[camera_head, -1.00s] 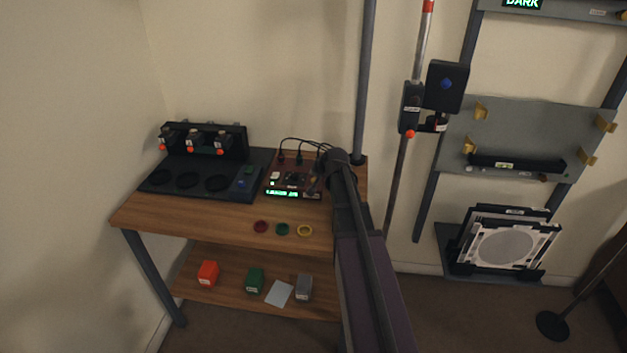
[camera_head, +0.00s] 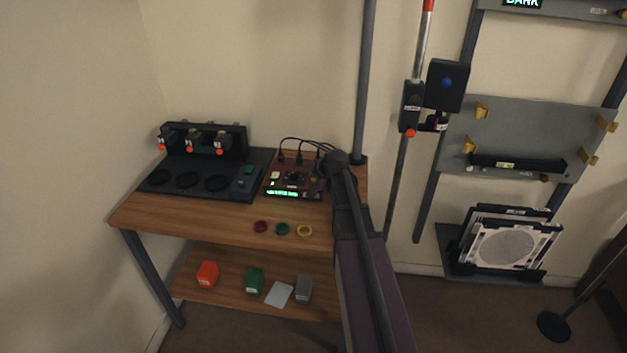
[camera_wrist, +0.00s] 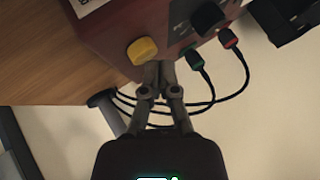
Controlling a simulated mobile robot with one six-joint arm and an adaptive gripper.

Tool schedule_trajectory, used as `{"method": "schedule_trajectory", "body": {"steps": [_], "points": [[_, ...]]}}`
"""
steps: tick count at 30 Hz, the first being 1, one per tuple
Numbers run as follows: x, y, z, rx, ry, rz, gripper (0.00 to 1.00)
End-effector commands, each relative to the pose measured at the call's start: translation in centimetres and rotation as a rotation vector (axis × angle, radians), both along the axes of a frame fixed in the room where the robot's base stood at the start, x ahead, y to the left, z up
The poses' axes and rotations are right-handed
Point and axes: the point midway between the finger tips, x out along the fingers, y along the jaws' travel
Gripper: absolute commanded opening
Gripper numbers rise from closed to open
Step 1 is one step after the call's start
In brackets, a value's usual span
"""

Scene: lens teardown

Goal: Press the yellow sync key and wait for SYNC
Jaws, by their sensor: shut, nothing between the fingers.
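The yellow sync key (camera_wrist: 142,51) is a round yellow knob on the face of a dark red control box (camera_wrist: 105,28) in the wrist view. My gripper (camera_wrist: 159,68) is shut and empty, its tips beside the key and close to the box. I cannot tell whether the tips touch the box or the key. In the head view the red box (camera_head: 273,187) stands on the wooden bench, with a lit green display (camera_head: 282,193) too small to read surely. My arm hides the key and the gripper there.
Green- and red-collared cables (camera_wrist: 228,40) and a black knob (camera_wrist: 207,18) are near my gripper. A black tray (camera_head: 210,191) stands left of the box. Three small coloured rings (camera_head: 282,229) lie in front on the bench (camera_head: 190,218). A grey post (camera_head: 364,85) rises behind.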

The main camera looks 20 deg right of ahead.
Motion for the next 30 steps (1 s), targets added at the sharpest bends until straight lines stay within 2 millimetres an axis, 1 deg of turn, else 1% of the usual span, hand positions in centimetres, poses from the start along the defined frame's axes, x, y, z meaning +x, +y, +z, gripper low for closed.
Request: {"method": "schedule_trajectory", "body": {"steps": [30], "points": [[0.02, 0.07, -0.85, 0.0, 0.001, 0.001, 0.0]]}}
